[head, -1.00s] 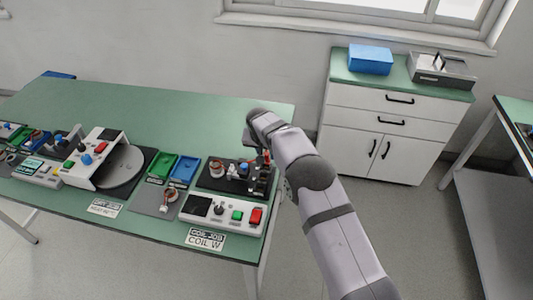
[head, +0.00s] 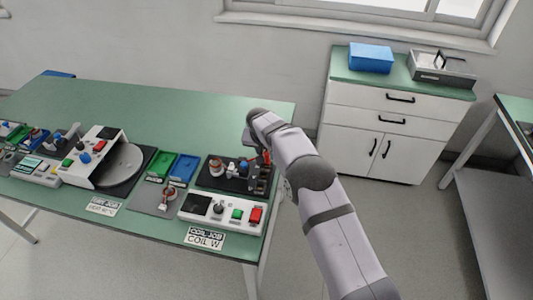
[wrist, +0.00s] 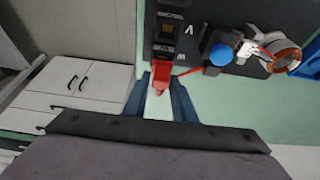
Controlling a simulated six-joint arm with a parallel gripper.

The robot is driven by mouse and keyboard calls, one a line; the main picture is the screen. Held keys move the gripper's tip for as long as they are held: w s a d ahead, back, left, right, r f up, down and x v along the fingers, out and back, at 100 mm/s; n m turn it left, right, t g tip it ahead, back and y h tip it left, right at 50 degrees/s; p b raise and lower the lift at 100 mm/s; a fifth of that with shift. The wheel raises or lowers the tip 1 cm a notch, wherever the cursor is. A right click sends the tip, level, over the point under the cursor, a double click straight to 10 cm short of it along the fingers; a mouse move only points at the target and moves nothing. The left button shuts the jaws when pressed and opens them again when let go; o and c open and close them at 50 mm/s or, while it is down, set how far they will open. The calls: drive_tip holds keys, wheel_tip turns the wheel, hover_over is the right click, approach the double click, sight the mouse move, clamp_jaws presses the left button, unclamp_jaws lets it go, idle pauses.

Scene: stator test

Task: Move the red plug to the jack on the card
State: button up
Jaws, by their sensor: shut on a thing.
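The red plug (wrist: 160,78) is between the two fingers of my gripper (wrist: 160,98) in the wrist view, and the gripper is shut on it. A red lead runs from it to the right. Just ahead is a dark jack block (wrist: 165,28) with white letters beside it; one socket shows an orange-brown square. Whether the plug touches the block I cannot tell. In the head view my gripper (head: 264,158) is over the right end of the black test board (head: 208,181). A white card (head: 205,238) at the table's front edge reads COIL W.
A blue knob (wrist: 221,54) and a copper-wound stator (wrist: 284,54) sit beside the block. A white control box (head: 222,212) with green and red buttons stands in front. Green (head: 160,164) and blue (head: 184,168) trays lie left. The back of the table is clear.

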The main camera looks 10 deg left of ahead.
drive_tip(key=shift+f+b, duration=0.6)
idle(0.3)
drive_tip(key=o, duration=1.1)
drive_tip(key=shift+r, duration=0.1)
drive_tip(key=shift+b+v, duration=1.25)
drive_tip(key=shift+v, duration=2.35)
